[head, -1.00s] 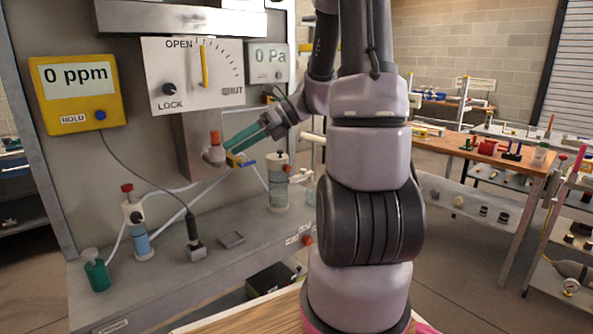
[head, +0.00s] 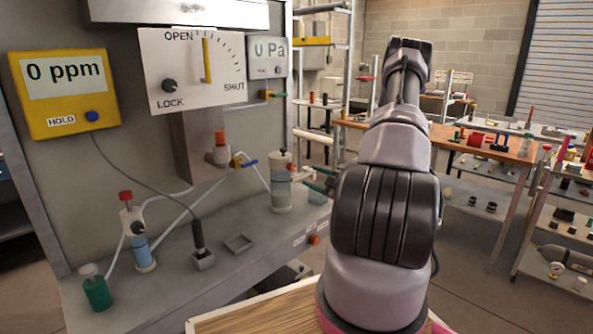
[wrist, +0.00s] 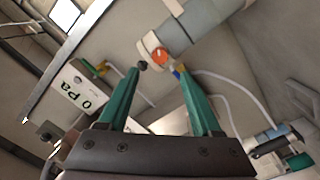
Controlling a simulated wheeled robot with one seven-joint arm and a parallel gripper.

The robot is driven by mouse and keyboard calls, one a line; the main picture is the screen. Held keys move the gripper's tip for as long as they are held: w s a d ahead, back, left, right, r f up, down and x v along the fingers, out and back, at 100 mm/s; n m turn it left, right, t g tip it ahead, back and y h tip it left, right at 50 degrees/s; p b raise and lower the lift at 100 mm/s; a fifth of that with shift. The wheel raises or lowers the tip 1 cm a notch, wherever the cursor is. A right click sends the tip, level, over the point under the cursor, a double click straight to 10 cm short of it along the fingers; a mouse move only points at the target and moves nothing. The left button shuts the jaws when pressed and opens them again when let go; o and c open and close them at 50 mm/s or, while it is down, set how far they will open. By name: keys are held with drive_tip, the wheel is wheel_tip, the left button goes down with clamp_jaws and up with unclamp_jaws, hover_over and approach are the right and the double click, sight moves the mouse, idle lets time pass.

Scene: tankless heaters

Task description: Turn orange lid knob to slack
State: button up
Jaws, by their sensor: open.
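The orange lid knob (wrist: 160,56) sits on the pale lid of a grey cylinder (wrist: 195,25) in the wrist view. In the head view that cylinder looks to be the clear and grey canister (head: 281,190) on the bench, where I cannot make out the knob clearly. My gripper (wrist: 157,67) has two green fingers, spread apart and empty. The knob appears just beyond and between the fingertips; I cannot tell the remaining gap. In the head view my gripper (head: 318,184) is right of the canister, partly hidden by my arm.
A panel with OPEN, SHUT and LOCK marks (head: 195,95), a yellow 0 ppm meter (head: 65,95) and a 0 Pa meter (head: 266,52) are on the backboard. A red-capped fitting (head: 218,150) and blue-handled valve (head: 245,162) are left of the canister. Hoses run nearby.

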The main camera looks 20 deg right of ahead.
sight(294, 168)
drive_tip(key=x, duration=0.9)
drive_tip(key=shift+w+a, duration=0.15)
drive_tip(key=shift+w, duration=0.1)
clamp_jaws()
